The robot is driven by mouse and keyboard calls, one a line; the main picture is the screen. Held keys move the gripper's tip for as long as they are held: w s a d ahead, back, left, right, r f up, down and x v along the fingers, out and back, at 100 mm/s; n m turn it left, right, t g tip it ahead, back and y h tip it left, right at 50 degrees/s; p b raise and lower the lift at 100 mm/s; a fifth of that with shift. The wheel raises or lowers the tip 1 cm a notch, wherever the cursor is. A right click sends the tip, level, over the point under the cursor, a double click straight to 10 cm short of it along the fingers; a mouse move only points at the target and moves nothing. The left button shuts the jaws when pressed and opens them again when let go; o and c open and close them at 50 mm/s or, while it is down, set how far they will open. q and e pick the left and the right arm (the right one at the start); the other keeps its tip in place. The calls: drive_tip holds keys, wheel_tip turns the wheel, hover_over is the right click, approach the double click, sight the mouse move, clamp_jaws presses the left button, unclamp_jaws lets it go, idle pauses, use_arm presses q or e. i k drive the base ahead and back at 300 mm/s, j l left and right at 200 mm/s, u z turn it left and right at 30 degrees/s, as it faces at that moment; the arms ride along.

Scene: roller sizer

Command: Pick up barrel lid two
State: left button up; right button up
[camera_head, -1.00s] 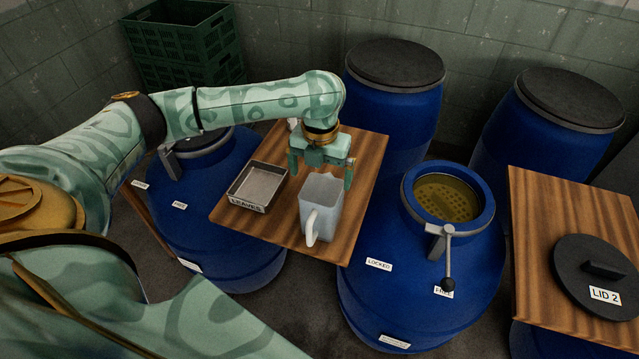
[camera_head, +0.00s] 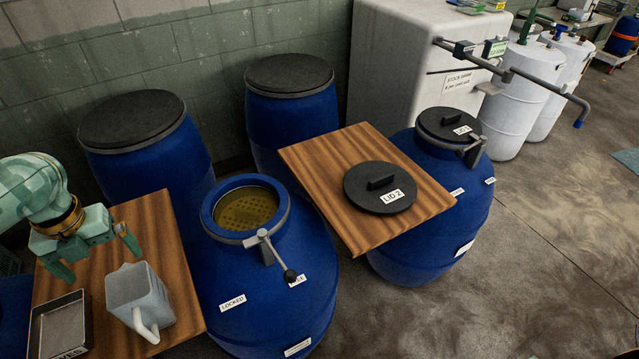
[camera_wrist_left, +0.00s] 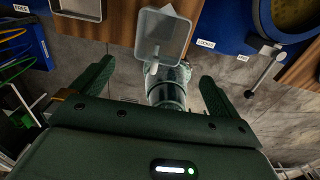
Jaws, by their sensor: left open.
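Lid two is a round black lid (camera_head: 380,187) with a raised bar handle and a white "LID 2" label. In the head view it lies flat on a wooden board (camera_head: 318,165) right of the open blue barrel (camera_head: 318,262). My left gripper (camera_head: 98,252) is open and empty at the left, above another wooden board. It is well apart from the lid. The left wrist view shows its two fingers (camera_wrist_left: 154,90) spread, with a grey jug (camera_wrist_left: 163,35) beyond them. The lid is not in the wrist view. My right gripper is not in view.
The jug (camera_head: 138,300) and a metal tray (camera_head: 60,325) stand on the left board (camera_head: 165,230). The open barrel's clamp lever (camera_head: 275,255) sticks up between the boards. A closed barrel with a "LID 1" lid (camera_head: 448,124) stands at the right. The floor at the lower right is clear.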

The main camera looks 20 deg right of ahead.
sight(377, 188)
drive_tip(key=i+l+z, duration=0.35)
drive_tip(key=i+l, duration=0.15)
drive_tip(key=l, duration=0.3)
drive_tip(key=i+l+z, duration=0.35)
drive_tip(key=i+l, duration=0.2)
drive_tip(key=l, duration=0.1)
